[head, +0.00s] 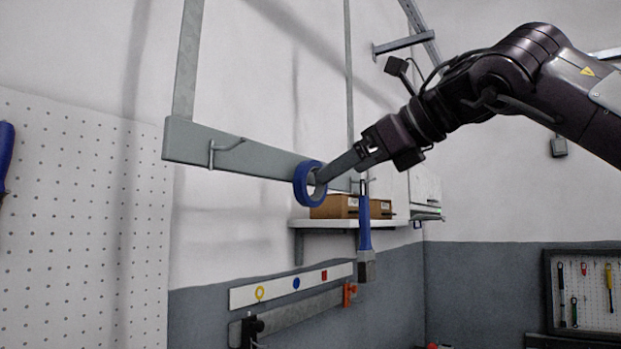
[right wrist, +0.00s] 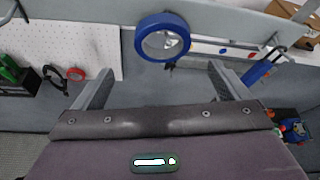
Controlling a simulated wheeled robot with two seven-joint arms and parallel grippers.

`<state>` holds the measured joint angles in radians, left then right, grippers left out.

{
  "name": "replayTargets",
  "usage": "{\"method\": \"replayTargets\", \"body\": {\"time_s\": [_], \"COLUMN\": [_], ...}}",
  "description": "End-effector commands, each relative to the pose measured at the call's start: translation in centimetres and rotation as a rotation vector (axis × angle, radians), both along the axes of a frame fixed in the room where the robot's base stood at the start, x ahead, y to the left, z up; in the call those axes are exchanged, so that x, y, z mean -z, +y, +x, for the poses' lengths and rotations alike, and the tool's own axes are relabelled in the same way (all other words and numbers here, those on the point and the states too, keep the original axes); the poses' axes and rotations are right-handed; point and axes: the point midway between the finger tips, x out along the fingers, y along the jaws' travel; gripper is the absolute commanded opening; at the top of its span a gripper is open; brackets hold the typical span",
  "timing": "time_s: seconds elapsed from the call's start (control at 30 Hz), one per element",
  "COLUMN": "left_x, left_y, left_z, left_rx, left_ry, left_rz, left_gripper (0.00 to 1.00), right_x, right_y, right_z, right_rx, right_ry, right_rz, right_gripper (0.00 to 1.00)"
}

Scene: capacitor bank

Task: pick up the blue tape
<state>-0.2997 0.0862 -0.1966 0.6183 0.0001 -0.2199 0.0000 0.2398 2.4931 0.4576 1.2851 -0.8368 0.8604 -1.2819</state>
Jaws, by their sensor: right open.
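The blue tape (head: 299,186) is a roll that hangs at the grey hook rail (head: 190,140), near its right part. In the right wrist view the blue tape (right wrist: 142,40) is at the top centre, its hole facing the camera. My right gripper (head: 330,172) comes in from the right, and in the head view its fingers overlap the roll's right side. In the right wrist view my right gripper (right wrist: 160,72) is open and empty, with the tape ahead, centred between and beyond the fingertips. My left gripper is in neither view.
A hammer with a blue handle (head: 364,230) hangs just right of the tape, below my gripper. An empty hook (head: 226,146) is to the left. Behind are a shelf (head: 330,224) with cardboard boxes (head: 340,206) and a marked white strip (head: 275,289). The space left of the tape is free.

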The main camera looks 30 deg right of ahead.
Motion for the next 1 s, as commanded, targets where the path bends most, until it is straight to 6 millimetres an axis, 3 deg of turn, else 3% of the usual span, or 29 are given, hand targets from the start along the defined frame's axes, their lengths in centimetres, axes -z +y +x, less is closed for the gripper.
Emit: {"method": "replayTargets", "body": {"time_s": [0.5,0.77,1.0], "left_x": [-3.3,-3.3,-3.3], "left_y": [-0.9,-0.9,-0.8], "left_z": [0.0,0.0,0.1], "left_rx": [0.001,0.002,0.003], "left_ry": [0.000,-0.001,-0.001], "left_rz": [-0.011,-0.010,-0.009], "left_gripper": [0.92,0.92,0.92], "right_x": [2.1,2.4,2.4], "right_y": [1.5,1.6,1.6], "right_z": [6.1,6.5,6.4], "right_rx": [0.000,0.001,0.001], "right_ry": [0.000,-0.002,-0.002], "right_rz": [0.003,0.003,0.003], "right_gripper": [0.96,0.96,0.68]}}
